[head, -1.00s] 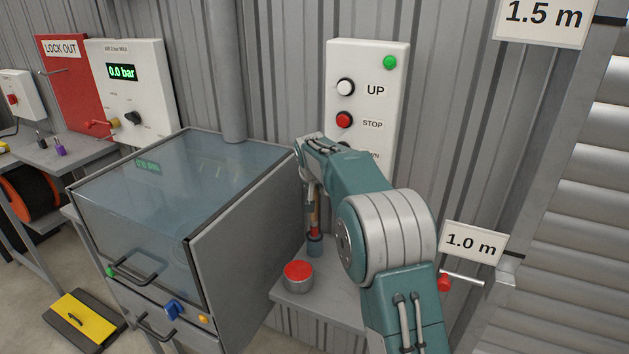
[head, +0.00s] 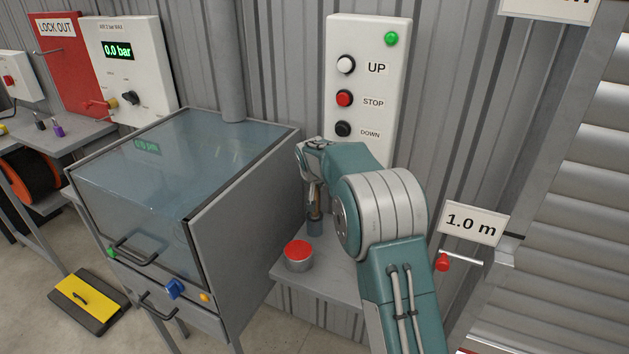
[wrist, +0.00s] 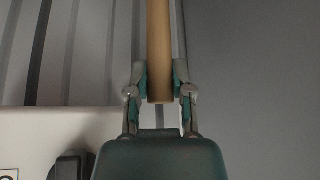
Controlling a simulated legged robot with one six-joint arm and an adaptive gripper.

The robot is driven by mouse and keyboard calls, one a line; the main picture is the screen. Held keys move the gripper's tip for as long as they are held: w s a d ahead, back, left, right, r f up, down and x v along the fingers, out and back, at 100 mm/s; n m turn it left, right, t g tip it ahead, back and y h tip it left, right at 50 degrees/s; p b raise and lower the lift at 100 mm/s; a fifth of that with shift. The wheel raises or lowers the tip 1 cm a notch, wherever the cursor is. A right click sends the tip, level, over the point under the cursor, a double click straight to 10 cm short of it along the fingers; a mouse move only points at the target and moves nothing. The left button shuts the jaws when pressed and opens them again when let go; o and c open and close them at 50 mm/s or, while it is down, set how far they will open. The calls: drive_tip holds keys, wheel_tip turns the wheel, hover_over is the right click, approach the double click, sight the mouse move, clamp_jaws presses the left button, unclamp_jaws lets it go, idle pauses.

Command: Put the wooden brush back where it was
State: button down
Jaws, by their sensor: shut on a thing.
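My gripper (wrist: 160,78) is shut on the light wooden handle of the brush (wrist: 159,40), with a finger on each side near the handle's end. In the head view my gripper (head: 312,184) points down over the grey shelf. The brush (head: 315,210) hangs upright below it, its lower end at a small blue-grey cup (head: 315,228) on the shelf. The bristles are not visible and appear to be inside the cup. My arm hides part of the area to the right.
A tin with a red top (head: 299,255) stands on the shelf (head: 325,287), in front and left of the cup. A blast cabinet (head: 245,215) stands close on the left. The button panel (head: 366,90) is on the wall behind. A red-handled lever (head: 443,262) is at the right.

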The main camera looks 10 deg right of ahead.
drive_tip(key=shift+a+f, duration=0.1)
drive_tip(key=shift+f, duration=0.4)
idle(0.3)
drive_tip(key=shift+c, duration=2.2)
unclamp_jaws()
drive_tip(key=s+r, duration=1.6)
drive_tip(key=s+f+n+y, duration=0.1)
drive_tip(key=s+f+n, duration=0.1)
drive_tip(key=s, duration=2.9)
drive_tip(key=shift+s+f+n+g+y, duration=0.3)
drive_tip(key=shift+s+f+n, duration=0.05)
drive_tip(key=shift+f+n, duration=0.05)
